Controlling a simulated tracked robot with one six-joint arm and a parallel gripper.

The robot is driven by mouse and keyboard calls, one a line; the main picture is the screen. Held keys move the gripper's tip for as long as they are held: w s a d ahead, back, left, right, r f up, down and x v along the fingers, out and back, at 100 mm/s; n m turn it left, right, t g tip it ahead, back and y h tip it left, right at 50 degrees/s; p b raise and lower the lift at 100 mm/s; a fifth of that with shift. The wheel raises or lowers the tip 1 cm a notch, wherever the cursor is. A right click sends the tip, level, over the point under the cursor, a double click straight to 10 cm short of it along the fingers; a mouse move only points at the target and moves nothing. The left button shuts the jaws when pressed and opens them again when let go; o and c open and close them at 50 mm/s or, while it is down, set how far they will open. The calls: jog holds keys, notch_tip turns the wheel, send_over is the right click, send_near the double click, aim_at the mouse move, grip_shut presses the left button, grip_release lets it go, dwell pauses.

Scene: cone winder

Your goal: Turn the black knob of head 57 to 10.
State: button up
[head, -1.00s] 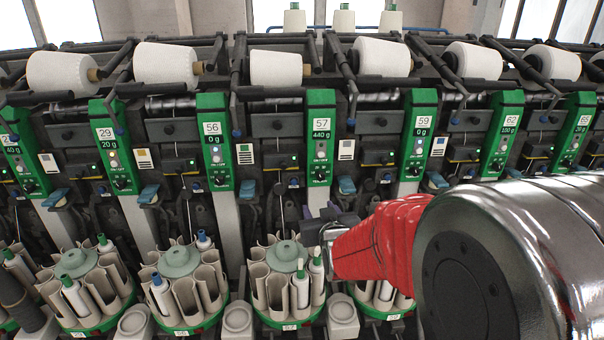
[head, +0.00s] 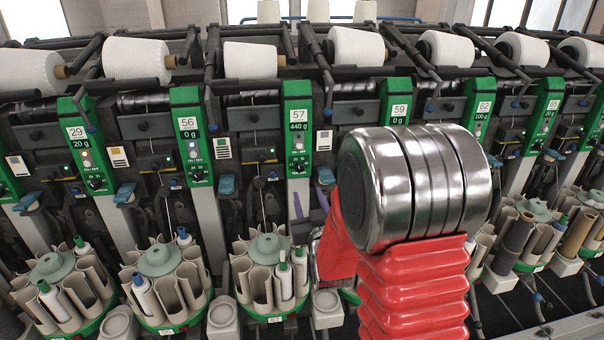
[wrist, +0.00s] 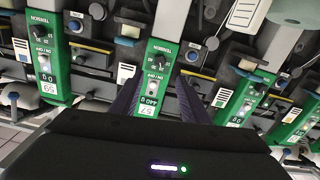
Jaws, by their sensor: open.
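Head 57 shows in the head view as a green panel (head: 298,135) reading 440 g. Its black knob (head: 298,167) sits low on the panel. In the wrist view the panel is upside down, and the knob (wrist: 159,61) shows beside the white tension scale; its exact setting is too small to read. My gripper (wrist: 158,80) is open and empty. Its dark purple fingers lie either side of the panel in that view, with the knob just beyond the tips. I cannot tell the gap in depth. In the head view my gripper (head: 311,204) is below the knob, partly hidden by my arm.
Head 56 (head: 190,135) stands left and head 59 (head: 399,112) right, with similar knobs. In the wrist view a neighbouring head's panel (wrist: 48,55) is at left. A bobbin magazine (head: 262,280) stands below head 57. A blue lever (head: 326,175) is close to the right.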

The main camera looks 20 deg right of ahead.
aim_at(300, 170)
jog(key=w+d, duration=0.1)
jog(key=w, duration=0.8)
jog(key=w+d, duration=0.1)
jog(key=w, duration=0.3)
jog(key=shift+w+d, duration=0.3)
jog(key=shift+d, duration=0.05)
jog(key=shift+c, duration=0.5)
jog(key=c, duration=0.9)
jog(key=shift+d, duration=0.1)
jog(key=shift+c, duration=0.3)
